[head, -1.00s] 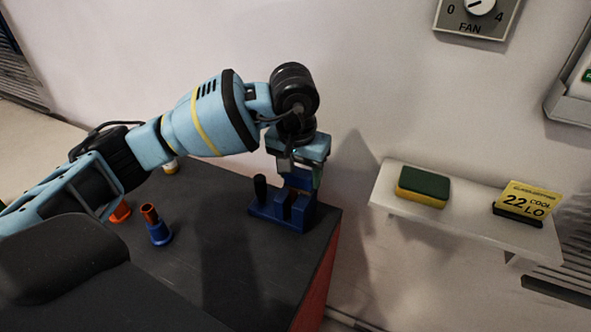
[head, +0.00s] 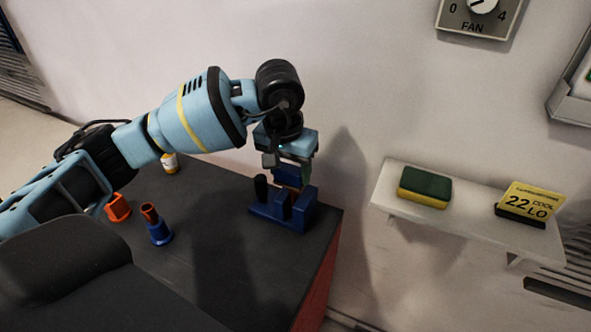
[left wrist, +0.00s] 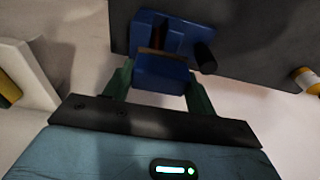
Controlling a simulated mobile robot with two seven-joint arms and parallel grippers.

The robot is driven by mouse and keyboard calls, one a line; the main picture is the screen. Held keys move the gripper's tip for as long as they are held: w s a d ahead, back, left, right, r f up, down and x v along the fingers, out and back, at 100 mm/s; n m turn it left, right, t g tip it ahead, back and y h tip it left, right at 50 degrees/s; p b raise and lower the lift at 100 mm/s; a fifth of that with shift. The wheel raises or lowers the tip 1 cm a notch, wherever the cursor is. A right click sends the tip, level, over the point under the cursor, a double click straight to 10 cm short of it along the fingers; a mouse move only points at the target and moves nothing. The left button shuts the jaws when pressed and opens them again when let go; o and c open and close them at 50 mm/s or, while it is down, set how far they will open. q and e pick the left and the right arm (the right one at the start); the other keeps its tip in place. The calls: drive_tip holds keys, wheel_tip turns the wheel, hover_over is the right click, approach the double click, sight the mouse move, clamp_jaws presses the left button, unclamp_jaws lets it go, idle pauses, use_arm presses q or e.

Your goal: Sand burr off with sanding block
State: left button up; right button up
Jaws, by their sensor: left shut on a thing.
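My left gripper (head: 290,172) is shut on a blue block (head: 287,178), which looks like the sanding block. In the left wrist view the block (left wrist: 160,75) sits between the two green fingers (left wrist: 158,85), with a thin tan strip along its far edge. Below it, a blue fixture (head: 297,220) with upright jaws and a black post (head: 261,188) stands near the table's right edge. The block is right over the fixture; I cannot tell whether they touch. The burr cannot be made out. My right gripper is not in view.
On the dark table (head: 200,265) stand an orange piece (head: 118,207), a blue-and-orange cylinder (head: 159,232) and a white-and-yellow bottle (head: 170,163). A wall shelf (head: 455,228) at right holds a green-and-yellow sponge (head: 425,187) and a yellow display (head: 533,203). The table's front middle is clear.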

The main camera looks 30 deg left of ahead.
use_arm(q)
drive_tip(key=shift+s+a+f, duration=0.1)
drive_tip(key=shift+a+f, duration=0.15)
drive_tip(key=shift+a, duration=0.1)
drive_tip(key=shift+d, duration=0.15)
drive_tip(key=shift+d+f, duration=0.1)
drive_tip(key=shift+d, duration=1.45)
drive_tip(key=shift+a, duration=0.1)
drive_tip(key=shift+a, duration=1.6)
drive_tip(key=shift+d, duration=0.1)
